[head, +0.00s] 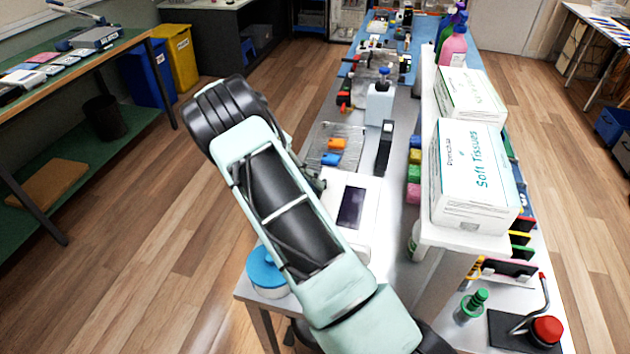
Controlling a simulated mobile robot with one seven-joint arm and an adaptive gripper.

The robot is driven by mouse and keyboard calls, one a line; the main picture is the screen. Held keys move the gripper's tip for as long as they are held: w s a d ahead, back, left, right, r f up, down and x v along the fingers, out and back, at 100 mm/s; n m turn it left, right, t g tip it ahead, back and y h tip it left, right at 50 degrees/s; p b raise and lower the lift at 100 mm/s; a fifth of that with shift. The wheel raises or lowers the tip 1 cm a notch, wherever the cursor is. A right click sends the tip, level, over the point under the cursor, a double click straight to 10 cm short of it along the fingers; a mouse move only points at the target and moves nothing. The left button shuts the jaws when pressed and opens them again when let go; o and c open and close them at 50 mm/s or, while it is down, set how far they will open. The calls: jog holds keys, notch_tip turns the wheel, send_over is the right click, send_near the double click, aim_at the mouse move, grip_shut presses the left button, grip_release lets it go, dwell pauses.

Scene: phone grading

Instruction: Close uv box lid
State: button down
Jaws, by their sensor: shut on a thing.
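A white box (368,215) with a dark rectangular window (351,208) on its upper face stands near the front left of the long grey bench. It looks like the uv box. My pale green arm crosses in front of it and hides its left side. How far its lid is open cannot be told. A small dark mechanical part of mine shows at the box's back left edge. My gripper's fingers are hidden behind the arm, and so is any contact with the lid.
A blue-lidded round tub (265,268) sits at the bench's front left corner. Behind the box are a mat (350,160) with orange and blue pieces, a dark upright panel (385,146) and a white bottle (380,103). A raised shelf with tissue boxes (473,178) bounds the right.

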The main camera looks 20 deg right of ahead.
jog(key=shift+a+f, duration=0.15)
jog(key=shift+f, duration=0.25)
jog(key=shift+a+f, duration=0.1)
jog(key=shift+f, duration=0.1)
jog(key=c, duration=2)
grip_release()
jog(key=shift+f, duration=0.1)
jog(key=shift+c, duration=0.2)
jog(key=shift+r, duration=0.2)
jog(key=v, duration=1.1)
jog(key=shift+w+a+r, duration=0.2)
jog(key=shift+w+r, duration=0.05)
